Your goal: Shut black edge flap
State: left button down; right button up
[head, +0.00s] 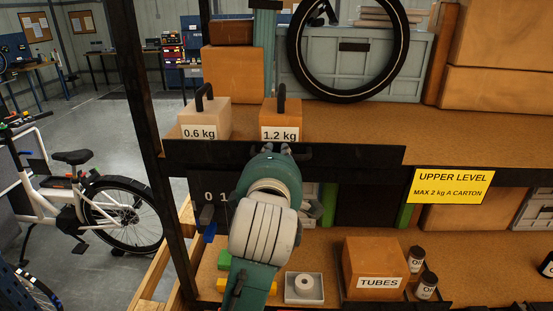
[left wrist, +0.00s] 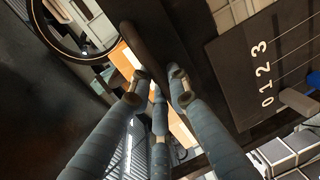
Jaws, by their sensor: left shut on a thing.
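The black edge flap (head: 350,156) is a long dark strip along the front edge of the upper shelf. It stands upright in front of the shelf's left part, below the two weight-marked cartons. My left gripper (head: 273,150) is shut on the flap near its middle, with its green and grey wrist below. The fingers hide that part of the flap. In the left wrist view, the fingers (left wrist: 157,85) close around a dark bar; where it joins the flap is unclear. My right gripper is not in view.
A 0.6 kg carton (head: 205,118) and a 1.2 kg carton (head: 281,120) stand just behind the flap. A dark numbered board (left wrist: 265,70) is beside the gripper. Below are a TUBES carton (head: 374,265) and small cans. A black upright (head: 140,110) is at left.

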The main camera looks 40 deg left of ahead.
pick_arm(q)
jog(key=c, duration=1.7)
grip_release()
jog(key=shift+a, duration=0.1)
jog(key=shift+o, duration=0.2)
